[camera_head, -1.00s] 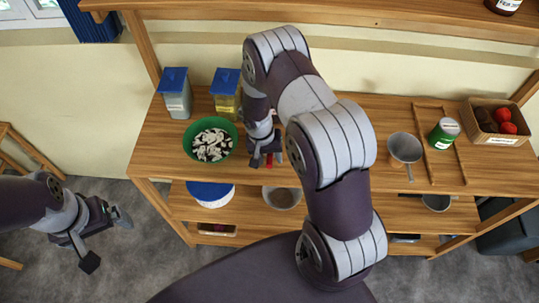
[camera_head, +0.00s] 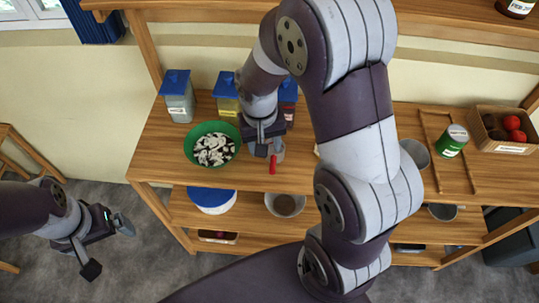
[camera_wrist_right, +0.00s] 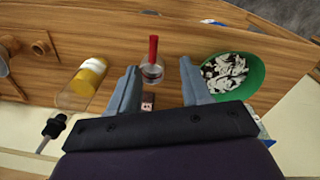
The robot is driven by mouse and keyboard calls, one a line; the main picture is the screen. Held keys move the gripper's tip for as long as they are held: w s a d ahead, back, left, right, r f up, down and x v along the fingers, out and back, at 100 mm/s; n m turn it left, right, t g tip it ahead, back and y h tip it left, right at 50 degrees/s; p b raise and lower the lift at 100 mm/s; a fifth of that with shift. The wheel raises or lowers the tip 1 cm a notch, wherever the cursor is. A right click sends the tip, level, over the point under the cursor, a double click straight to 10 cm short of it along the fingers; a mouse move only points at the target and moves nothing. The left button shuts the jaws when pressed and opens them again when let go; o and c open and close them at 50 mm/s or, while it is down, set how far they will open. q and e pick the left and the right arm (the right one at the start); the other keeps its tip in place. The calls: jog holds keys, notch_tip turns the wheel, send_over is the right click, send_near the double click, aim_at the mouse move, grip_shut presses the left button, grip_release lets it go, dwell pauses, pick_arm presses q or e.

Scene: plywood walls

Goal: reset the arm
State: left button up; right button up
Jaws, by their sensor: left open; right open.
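My right gripper (camera_head: 264,143) is over the wooden counter in the head view, beside the green bowl. In the right wrist view its two fingers (camera_wrist_right: 160,68) are apart with nothing held between them. A small grey pan with a red handle (camera_wrist_right: 152,70) shows beyond the fingers; its red handle also shows in the head view (camera_head: 273,165), just below the gripper. My left gripper (camera_head: 108,246) is open and empty at the lower left, over the grey floor. My right arm hides part of the counter's middle.
The green bowl (camera_head: 191,156) holds black-and-white pieces. Blue-lidded canisters (camera_head: 179,100) stand behind it. To the right are a metal pot (camera_head: 416,152), a green can (camera_head: 452,141) and a box of red and dark items (camera_head: 512,146).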

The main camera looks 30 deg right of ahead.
pick_arm(q)
jog(key=shift+s+f+b, duration=0.25)
jog(key=shift+f+b, duration=0.95)
jog(key=shift+b, duration=0.05)
pick_arm(e)
jog(key=s+a+n+t, duration=0.1)
jog(key=s+a+n, duration=0.1)
jog(key=s, duration=0.5)
jog(key=shift+s+n+y, duration=0.4)
jog(key=shift+n, duration=0.1)
jog(key=shift+w, duration=0.1)
